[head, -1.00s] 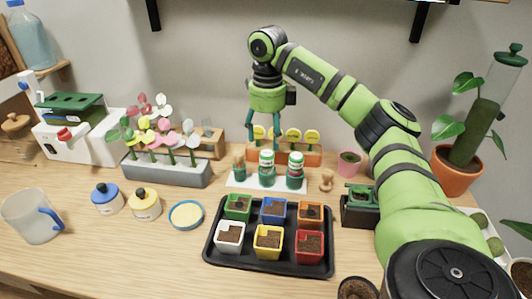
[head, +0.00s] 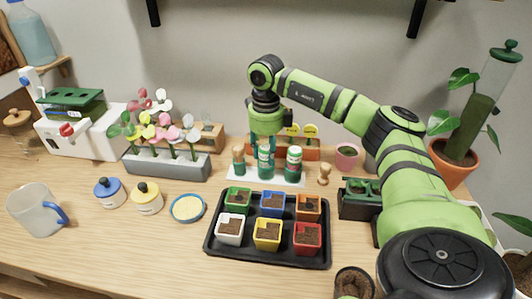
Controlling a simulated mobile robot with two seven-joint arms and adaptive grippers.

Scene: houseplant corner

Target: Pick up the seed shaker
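Three small containers stand upright in a row on a white tray (head: 232,184). The middle one is a green seed shaker (head: 265,167) with a pale band. A similar green shaker (head: 293,165) with a white band stands to its right, and a brownish, wood-toned one (head: 239,162) to its left. My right gripper (head: 265,150) points straight down over the middle shaker, with its teal fingers spread to either side of it. The gripper covers the shaker's top, and I cannot tell whether the fingers touch it. My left gripper is out of view.
A black tray (head: 212,247) of several coloured soil pots lies in front. A grey planter (head: 168,173) of paper-like flowers stands left. A wooden block (head: 313,154) with yellow discs is behind.

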